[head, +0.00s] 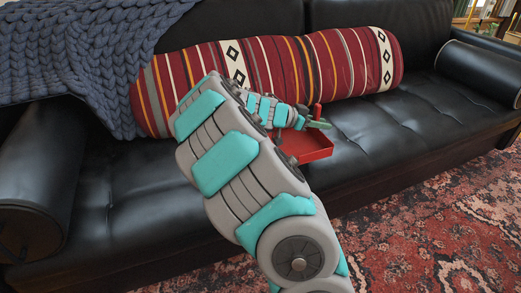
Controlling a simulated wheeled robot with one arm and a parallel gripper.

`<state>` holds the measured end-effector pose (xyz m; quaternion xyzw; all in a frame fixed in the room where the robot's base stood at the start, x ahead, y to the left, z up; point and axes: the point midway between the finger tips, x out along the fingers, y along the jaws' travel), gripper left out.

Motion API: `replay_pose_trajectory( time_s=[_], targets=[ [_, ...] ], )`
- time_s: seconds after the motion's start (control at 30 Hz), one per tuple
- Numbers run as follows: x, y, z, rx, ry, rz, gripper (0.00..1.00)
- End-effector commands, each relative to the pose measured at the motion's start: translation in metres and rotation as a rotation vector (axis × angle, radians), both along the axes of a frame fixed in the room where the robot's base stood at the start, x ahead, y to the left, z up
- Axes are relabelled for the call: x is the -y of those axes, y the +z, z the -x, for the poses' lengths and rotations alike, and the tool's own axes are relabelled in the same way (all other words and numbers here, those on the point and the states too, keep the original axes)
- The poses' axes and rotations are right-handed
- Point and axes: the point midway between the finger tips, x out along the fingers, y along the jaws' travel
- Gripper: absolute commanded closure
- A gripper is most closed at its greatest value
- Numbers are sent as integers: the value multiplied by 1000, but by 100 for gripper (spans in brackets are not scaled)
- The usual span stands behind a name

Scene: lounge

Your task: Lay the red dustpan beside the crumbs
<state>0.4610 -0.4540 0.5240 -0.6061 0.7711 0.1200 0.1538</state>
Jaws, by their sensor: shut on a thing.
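The red dustpan (308,149) is over the black leather sofa seat, in front of the striped bolster. Its upright red handle (317,112) is at my gripper (317,124). My gripper is shut on the dustpan, with its green fingertips pointing right. My arm covers the left part of the pan. I cannot tell whether the pan touches the seat or hangs just above it. No crumbs can be made out in this view.
The striped bolster (345,66) lies along the sofa's back. A blue knitted throw (75,60) hangs at the left. The sofa seat (400,120) is clear to the right, before the round armrest (482,72). A patterned rug (430,235) covers the floor.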

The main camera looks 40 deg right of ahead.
Motion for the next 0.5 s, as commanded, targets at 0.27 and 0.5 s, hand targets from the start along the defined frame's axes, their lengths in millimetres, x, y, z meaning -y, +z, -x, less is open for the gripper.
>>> replay_pose_trajectory(
  time_s=[0.27,0.5],
  targets=[
    [-59,-6,-37,-3,7,0,100],
    [-101,-11,-64,-2,8,-1,100]
  ],
)
